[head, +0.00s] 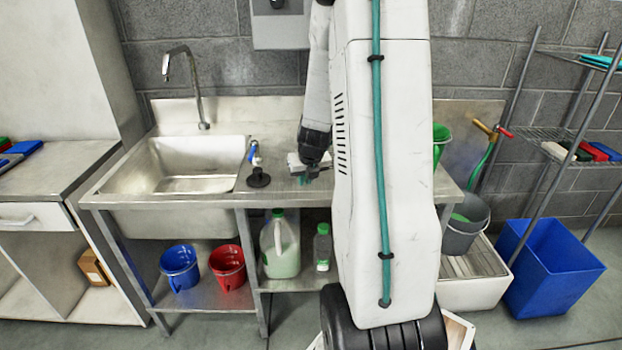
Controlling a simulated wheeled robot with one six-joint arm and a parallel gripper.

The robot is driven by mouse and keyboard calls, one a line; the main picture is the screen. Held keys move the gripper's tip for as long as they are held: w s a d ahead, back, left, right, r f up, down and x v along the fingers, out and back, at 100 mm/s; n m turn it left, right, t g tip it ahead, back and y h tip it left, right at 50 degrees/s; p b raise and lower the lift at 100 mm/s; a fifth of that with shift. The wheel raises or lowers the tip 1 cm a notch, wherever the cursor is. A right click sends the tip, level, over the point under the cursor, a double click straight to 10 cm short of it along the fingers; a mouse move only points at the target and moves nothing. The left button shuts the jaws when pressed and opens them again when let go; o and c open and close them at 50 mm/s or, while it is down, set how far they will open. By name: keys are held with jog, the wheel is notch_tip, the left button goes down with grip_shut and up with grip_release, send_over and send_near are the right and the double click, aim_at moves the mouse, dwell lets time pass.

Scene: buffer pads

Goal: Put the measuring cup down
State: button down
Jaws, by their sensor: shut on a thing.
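My gripper (308,174) is low over the steel counter (281,193), to the right of the sink, partly hidden behind my own white arm. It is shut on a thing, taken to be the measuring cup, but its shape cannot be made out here. A small teal-green patch shows at the fingers; I cannot tell whether it is fingertip or held thing. Whether the held thing touches the counter cannot be told. A green container (440,137) shows past the right edge of my arm; its lower part is hidden and I cannot tell what it is.
Below are blue (180,268) and red (227,267) buckets, a jug (281,249) and a bottle (322,249). A blue bin (546,270) stands right. Some bare counter shows near the front edge.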

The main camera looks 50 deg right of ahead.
jog(key=shift+w+a+f, duration=0.2)
jog(key=shift+a+f, duration=0.05)
jog(key=shift+f, duration=0.2)
jog(key=shift+a, duration=0.15)
jog(key=c, duration=1.5)
grip_release()
